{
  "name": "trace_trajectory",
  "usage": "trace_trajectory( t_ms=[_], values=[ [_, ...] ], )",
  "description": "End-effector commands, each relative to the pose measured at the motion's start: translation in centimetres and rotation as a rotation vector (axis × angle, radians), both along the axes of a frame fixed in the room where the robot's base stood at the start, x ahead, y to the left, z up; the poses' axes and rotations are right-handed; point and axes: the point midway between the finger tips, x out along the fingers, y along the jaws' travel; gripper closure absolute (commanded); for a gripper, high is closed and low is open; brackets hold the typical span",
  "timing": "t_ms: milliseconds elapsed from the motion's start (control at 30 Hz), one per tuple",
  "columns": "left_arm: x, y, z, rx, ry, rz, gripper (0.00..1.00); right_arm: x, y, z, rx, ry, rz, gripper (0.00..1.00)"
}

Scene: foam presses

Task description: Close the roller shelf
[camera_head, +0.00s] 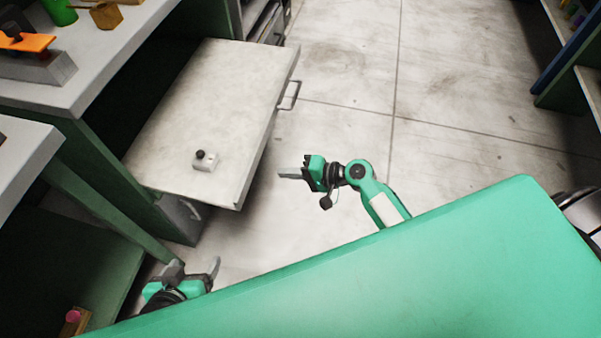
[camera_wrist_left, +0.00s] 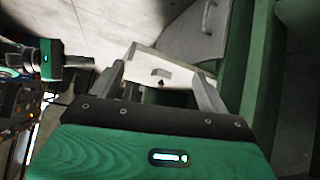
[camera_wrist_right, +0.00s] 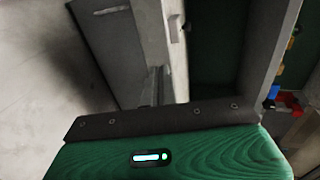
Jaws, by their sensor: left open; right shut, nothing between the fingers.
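The roller shelf (camera_head: 225,90) is a pale, flat slab pulled out from the green cabinet in the head view, with a bar handle (camera_head: 290,95) on its front edge. My right gripper (camera_head: 282,174) is shut and empty beyond the shelf's right edge, apart from it and nearer to me than the handle. In the right wrist view its closed fingers (camera_wrist_right: 157,85) overlap the pale shelf (camera_wrist_right: 150,40). My left gripper (camera_head: 196,267) is open and empty, below the shelf's near corner in the picture. Its spread fingers (camera_wrist_left: 160,88) show in the left wrist view.
A small white block with a black knob (camera_head: 204,162) sits on the shelf. A pale worktop (camera_head: 120,45) carries several items at upper left. My green body fills the lower right. The concrete floor (camera_head: 340,60) right of the shelf is clear.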

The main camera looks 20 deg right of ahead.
Motion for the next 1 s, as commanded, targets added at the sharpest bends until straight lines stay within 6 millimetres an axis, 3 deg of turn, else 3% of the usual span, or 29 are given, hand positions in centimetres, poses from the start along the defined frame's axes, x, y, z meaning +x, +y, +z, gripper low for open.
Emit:
trace_trajectory(
  t_ms=[200,400,1000],
  values=[
    [0.3,-0.8,-0.1,-0.026,-0.047,-0.007,0.22,2.5,3.7,-1.2,0.002,0.0,0.0,1.0],
    [0.4,-1.0,-0.1,-0.035,-0.062,-0.008,0.22,3.8,5.7,-1.2,0.001,0.0,0.0,1.0],
    [0.5,-1.1,-0.1,-0.038,-0.068,-0.008,0.22,4.3,6.5,-1.1,0.0,0.0,0.0,1.0]
  ],
)
